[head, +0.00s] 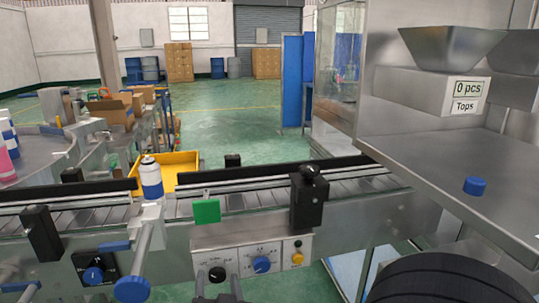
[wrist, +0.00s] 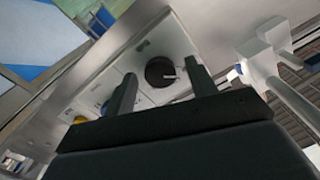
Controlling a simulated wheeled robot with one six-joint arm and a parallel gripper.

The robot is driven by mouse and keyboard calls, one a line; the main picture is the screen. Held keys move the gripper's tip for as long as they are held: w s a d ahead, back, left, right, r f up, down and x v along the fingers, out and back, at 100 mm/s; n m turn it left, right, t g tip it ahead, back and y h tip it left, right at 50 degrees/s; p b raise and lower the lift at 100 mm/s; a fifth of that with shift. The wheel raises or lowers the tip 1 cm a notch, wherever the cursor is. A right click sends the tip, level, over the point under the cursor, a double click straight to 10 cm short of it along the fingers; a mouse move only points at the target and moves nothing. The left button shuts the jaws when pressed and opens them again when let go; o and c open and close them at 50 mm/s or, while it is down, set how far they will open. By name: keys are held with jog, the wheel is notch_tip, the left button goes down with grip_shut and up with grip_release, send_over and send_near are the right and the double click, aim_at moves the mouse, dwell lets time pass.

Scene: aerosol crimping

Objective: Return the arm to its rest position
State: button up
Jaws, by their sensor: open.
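My gripper (wrist: 161,72) is open in the wrist view, its two dark fingers apart and pointing at the control panel. A round black knob (wrist: 160,71) shows between the fingers, and nothing is gripped. I cannot tell how far the fingertips are from the panel. In the head view the same black knob (head: 217,274) sits on the lower left of the panel (head: 240,240), with finger tips at the bottom edge on either side of it. Most of my gripper is cut off there.
The conveyor (head: 270,197) runs across behind the panel. A white and blue can (head: 151,178) stands on it at left. A black post (head: 309,198) and blue handle (head: 131,289) stick out near the front. A steel hopper cabinet (head: 450,150) overhangs at right, with a blue cap (head: 474,186).

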jog(key=m+b, duration=0.1)
jog(key=m, duration=0.2)
jog(key=shift+m, duration=0.3)
dwell(0.3)
